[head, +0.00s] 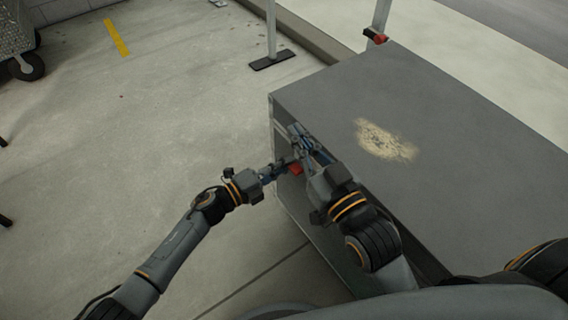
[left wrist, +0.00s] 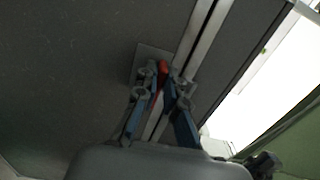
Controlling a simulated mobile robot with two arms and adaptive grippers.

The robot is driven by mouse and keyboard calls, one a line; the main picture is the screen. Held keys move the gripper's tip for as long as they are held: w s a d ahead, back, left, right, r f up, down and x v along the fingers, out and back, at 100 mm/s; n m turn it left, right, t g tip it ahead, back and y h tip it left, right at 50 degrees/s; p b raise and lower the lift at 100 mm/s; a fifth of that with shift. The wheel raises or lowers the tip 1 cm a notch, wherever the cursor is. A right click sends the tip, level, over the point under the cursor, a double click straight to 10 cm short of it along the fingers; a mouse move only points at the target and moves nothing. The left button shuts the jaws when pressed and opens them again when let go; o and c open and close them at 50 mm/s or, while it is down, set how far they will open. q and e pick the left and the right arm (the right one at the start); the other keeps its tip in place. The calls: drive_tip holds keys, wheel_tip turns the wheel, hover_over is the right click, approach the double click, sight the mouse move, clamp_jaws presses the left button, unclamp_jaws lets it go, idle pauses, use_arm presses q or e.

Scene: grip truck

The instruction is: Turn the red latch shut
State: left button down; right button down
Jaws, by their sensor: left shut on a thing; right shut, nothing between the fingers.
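The red latch (head: 296,169) is on the side of a large grey box-like body, just below its top edge. In the left wrist view the red latch (left wrist: 163,67) shows between the fingertips, by a pale mounting plate (left wrist: 146,57) and a metal rail (left wrist: 192,45). My left gripper (head: 284,167) reaches it from the left and is shut on it; the fingers hide part of it. My right gripper (head: 298,132) is shut and empty, just above the latch by the box's edge.
The grey box top (head: 440,110) fills the right side, with a pale worn patch (head: 385,140). A post with a red piece (head: 375,37) rises at its far corner. A post on a dark foot (head: 272,60) stands behind. The floor at left is mostly clear.

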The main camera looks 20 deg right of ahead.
use_arm(q)
drive_tip(key=shift+f, duration=0.1)
drive_tip(key=c, duration=1.4)
unclamp_jaws()
drive_tip(key=shift+c, duration=0.2)
drive_tip(key=v, duration=1.2)
